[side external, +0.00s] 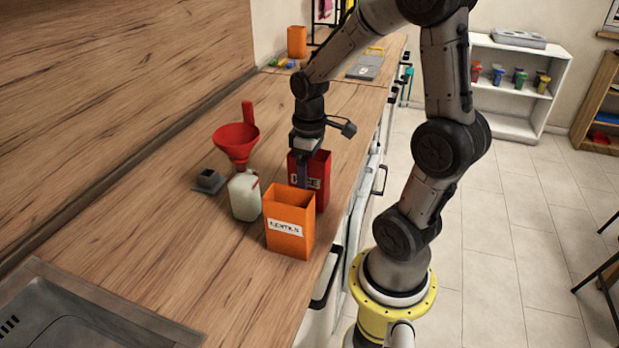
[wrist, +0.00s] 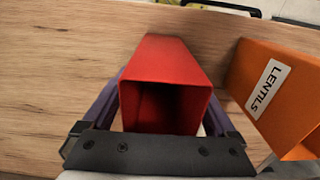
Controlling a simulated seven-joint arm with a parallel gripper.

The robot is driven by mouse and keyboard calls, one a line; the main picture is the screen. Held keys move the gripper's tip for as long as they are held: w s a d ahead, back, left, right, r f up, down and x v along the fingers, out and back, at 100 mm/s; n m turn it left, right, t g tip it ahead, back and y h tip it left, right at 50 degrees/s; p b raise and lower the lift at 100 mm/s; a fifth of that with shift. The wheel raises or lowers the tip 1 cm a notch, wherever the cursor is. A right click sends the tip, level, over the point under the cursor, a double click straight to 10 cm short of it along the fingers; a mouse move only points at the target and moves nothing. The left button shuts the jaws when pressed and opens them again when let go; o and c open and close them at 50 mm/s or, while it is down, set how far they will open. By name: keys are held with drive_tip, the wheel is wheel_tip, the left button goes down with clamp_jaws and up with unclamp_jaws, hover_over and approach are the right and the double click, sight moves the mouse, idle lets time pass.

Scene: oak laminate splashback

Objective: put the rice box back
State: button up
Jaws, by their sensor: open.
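The red box (side external: 322,190) stands upright on the wooden counter; its pale label is partly covered by a gripper finger, with only some letters showing. In the wrist view the red box (wrist: 168,60) is open-topped, and its inside looks dark. My gripper (side external: 305,172) points down over the red box. In the wrist view the fingers of my gripper (wrist: 160,108) are apart, one on each side of the box. Whether they touch its walls cannot be told.
An orange box (side external: 290,220) labelled LENTILS stands close beside the red box, and also shows in the wrist view (wrist: 272,88). A white jug (side external: 244,196), red funnel (side external: 237,145) and small grey item (side external: 209,181) are left. A sink (side external: 75,310) is in front.

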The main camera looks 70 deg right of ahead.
wheel_tip(320, 180, up, 12)
drive_tip(key=shift+r, duration=0.1)
drive_tip(key=s+a+t, duration=0.2)
drive_tip(key=a, duration=0.2)
drive_tip(key=s+a+t, duration=0.1)
drive_tip(key=a, duration=0.3)
drive_tip(key=s+a+t, duration=0.2)
drive_tip(key=a, duration=0.3)
drive_tip(key=shift+s+f+t, duration=0.2)
drive_tip(key=shift+s+t, duration=0.1)
